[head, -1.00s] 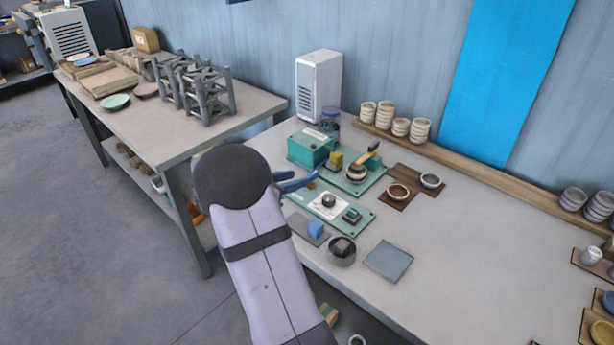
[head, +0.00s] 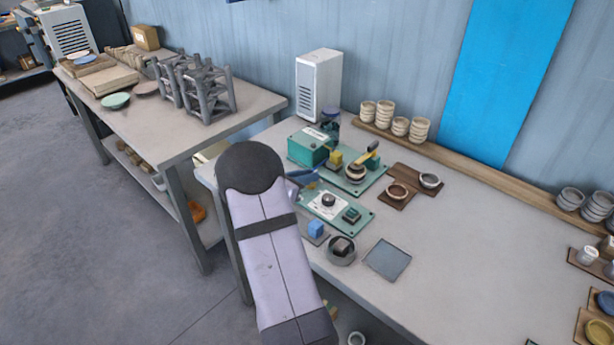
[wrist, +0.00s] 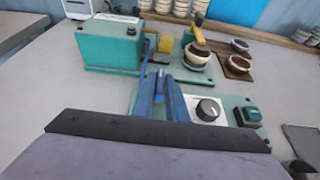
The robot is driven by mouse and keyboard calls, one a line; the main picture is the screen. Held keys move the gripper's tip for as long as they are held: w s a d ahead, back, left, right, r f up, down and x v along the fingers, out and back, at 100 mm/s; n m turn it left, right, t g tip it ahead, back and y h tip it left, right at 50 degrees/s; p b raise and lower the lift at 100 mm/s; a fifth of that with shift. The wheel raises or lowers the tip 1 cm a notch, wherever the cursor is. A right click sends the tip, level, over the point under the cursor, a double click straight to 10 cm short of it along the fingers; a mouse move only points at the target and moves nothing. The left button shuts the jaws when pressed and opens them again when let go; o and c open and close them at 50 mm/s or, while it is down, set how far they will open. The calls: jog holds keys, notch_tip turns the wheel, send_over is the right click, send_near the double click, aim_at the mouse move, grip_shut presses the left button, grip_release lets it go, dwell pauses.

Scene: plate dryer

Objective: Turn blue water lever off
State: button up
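My gripper (wrist: 160,78) has dark blue fingers and points forward over the near edge of the green equipment, between the green box (wrist: 110,45) and the dial panel (wrist: 232,122). A narrow bright blue piece (wrist: 158,98) shows between the fingers. I cannot tell whether it is the blue water lever or whether the fingers touch it. A thin blue strip (wrist: 144,58) stands beside the green box, just beyond the left finger. In the head view my gripper (head: 308,178) is partly hidden behind my arm, left of the dial panel (head: 337,208).
A yellow-handled lever (head: 371,150) stands over a round cup on the back green plate. A blue cube (head: 316,228) lies in front of the dial panel, with a dark bowl (head: 342,250) beside it.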

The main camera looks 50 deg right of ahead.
grip_shut()
jog(key=shift+w+m+g, duration=0.1)
jog(key=shift+m+g, duration=0.2)
jog(key=shift+g, duration=0.1)
jog(key=shift+w+m+g+y+p, duration=0.15)
jog(key=shift+m+g+y, duration=0.05)
jog(key=shift+m+g, duration=0.65)
jog(key=shift+w+m+g+y+p, duration=0.1)
jog(key=shift+m+g+y+p, duration=0.1)
jog(key=shift+m+g, duration=0.65)
jog(key=shift+w+d+m+g+y+b, duration=0.1)
jog(key=shift+m+g+y+b, duration=0.25)
jog(key=shift+m+g, duration=0.6)
jog(key=shift+w+d+m+g+y+b, duration=0.1)
jog(key=shift+m+g+y+b, duration=0.4)
jog(key=shift+m+g, duration=0.5)
jog(key=o, duration=0.6)
grip_release()
